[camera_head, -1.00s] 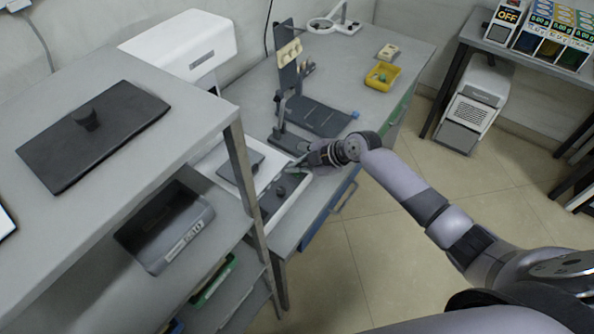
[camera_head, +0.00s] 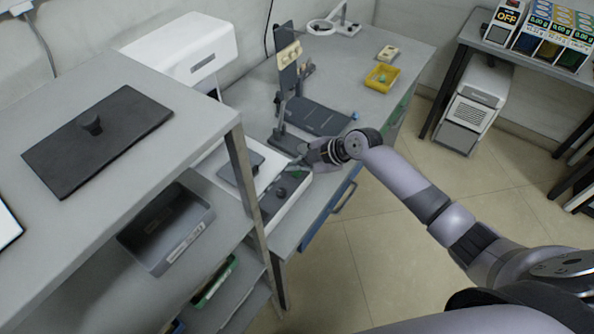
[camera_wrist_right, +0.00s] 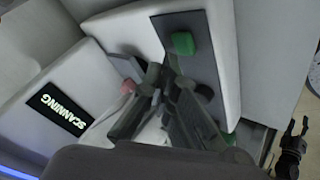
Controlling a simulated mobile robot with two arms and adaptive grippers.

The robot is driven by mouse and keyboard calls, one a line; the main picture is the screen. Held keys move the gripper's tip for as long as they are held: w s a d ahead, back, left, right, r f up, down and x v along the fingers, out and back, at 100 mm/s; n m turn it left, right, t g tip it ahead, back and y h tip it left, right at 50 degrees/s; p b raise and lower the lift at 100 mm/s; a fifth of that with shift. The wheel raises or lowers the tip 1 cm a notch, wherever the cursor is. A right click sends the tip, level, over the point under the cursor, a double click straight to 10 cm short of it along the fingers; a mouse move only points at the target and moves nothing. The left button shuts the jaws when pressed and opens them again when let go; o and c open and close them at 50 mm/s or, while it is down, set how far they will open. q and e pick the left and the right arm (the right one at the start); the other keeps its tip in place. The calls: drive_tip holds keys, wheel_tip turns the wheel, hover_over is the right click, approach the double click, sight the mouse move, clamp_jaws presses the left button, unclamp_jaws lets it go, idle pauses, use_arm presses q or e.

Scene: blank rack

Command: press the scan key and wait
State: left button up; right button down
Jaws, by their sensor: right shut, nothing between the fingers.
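The white scanning machine (camera_head: 180,45) stands on the bench behind the shelf, with its low white front part and dark key panel (camera_head: 284,192) partly hidden by the shelf post. My right gripper (camera_head: 294,163) is over that panel, shut and empty. A green key (camera_head: 298,174) shows just below the fingers. In the right wrist view, the fingers (camera_wrist_right: 157,82) are together, apart from the green key (camera_wrist_right: 183,43) in the picture. A pinkish-red key (camera_wrist_right: 127,87) is partly behind them. A black display (camera_wrist_right: 59,108) reads SCANNING, upside down. My left gripper is out of view.
A grey shelf (camera_head: 190,122) with a black lidded plate (camera_head: 60,165) and a grey bin (camera_head: 150,255) stands at left. Behind my gripper are a dark stand (camera_head: 284,75) and a yellow tray (camera_head: 395,84).

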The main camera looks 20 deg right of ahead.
sight(297, 175)
drive_tip(key=shift+r, duration=0.1)
drive_tip(key=shift+r+p, duration=1.75)
drive_tip(key=shift+r, duration=0.7)
drive_tip(key=shift+f, duration=0.1)
